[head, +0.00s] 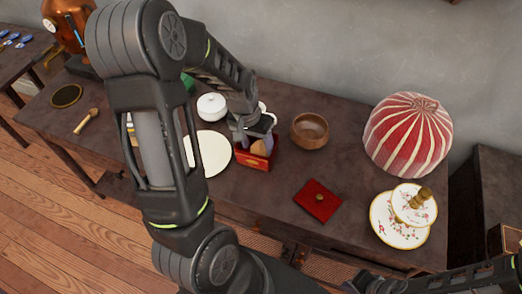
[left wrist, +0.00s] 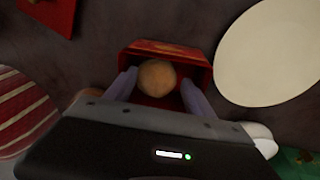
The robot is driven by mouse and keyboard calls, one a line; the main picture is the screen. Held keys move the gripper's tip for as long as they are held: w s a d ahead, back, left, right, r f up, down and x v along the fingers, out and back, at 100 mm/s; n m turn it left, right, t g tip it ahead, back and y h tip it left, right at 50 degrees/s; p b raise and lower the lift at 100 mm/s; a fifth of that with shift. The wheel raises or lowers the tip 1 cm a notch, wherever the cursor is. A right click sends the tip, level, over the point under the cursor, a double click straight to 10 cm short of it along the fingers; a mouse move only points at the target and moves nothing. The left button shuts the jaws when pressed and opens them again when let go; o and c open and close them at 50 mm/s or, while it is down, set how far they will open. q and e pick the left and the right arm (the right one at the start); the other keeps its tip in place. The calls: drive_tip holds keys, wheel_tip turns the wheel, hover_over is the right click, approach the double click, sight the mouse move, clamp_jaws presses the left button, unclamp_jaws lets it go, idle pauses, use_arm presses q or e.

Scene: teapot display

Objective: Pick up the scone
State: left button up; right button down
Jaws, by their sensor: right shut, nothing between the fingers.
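The scone (left wrist: 157,77) is a round, tan-brown piece in a small open red box (left wrist: 188,57) in the left wrist view. In the head view the scone (head: 258,147) shows partly at the top of the red box (head: 256,161). My left gripper (head: 247,137) points down over the box. In the left wrist view its fingers (left wrist: 160,90) are spread, one on each side of the scone, with gaps visible between. Whether they are level with the scone or above it is hard to tell. My right arm (head: 450,280) enters at the lower right; its fingers are hard to make out.
A cream plate (head: 214,153) lies left of the box, with a white lidded pot (head: 211,106) behind. A wooden bowl (head: 309,130) is to the right. A red square item (head: 318,200), a striped dome (head: 408,135) and a tiered floral stand (head: 399,228) stand further right.

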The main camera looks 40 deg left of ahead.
sight(260, 148)
use_arm(q)
drive_tip(key=f, duration=0.2)
drive_tip(key=w+f, duration=0.1)
drive_tip(key=shift+d+f, duration=0.15)
drive_tip(key=shift+f, duration=0.25)
drive_tip(key=shift+s+d, duration=0.2)
drive_tip(key=shift+d, duration=0.05)
drive_tip(key=shift+d+r, duration=0.1)
clamp_jaws()
